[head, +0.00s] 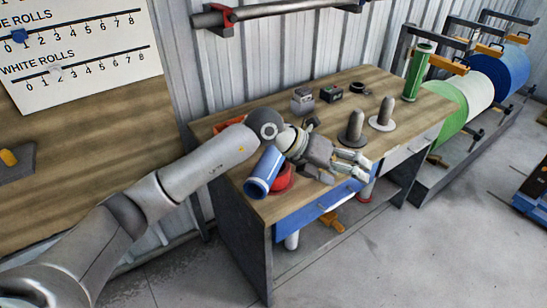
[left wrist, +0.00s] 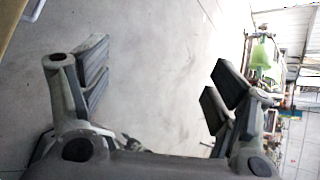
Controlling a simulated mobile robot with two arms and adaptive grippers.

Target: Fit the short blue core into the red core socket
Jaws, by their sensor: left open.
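The short blue core (head: 264,170) is on the wooden bench near its front left, tilted, with its open end facing the lower left. The red core socket (head: 284,178) is just right of it, partly hidden by the core and my left arm. I cannot tell whether the core touches the socket. My left gripper (head: 362,165) is open and empty, to the right of both, above the bench's front edge. In the left wrist view its fingers (left wrist: 155,95) are spread, with only floor between them. Neither core nor socket can be made out there. My right gripper is not in view.
Two grey posts on round bases (head: 354,128) (head: 383,113) stand behind the gripper. An orange-red item (head: 229,124) sits behind my arm. The bench's right end has free room.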

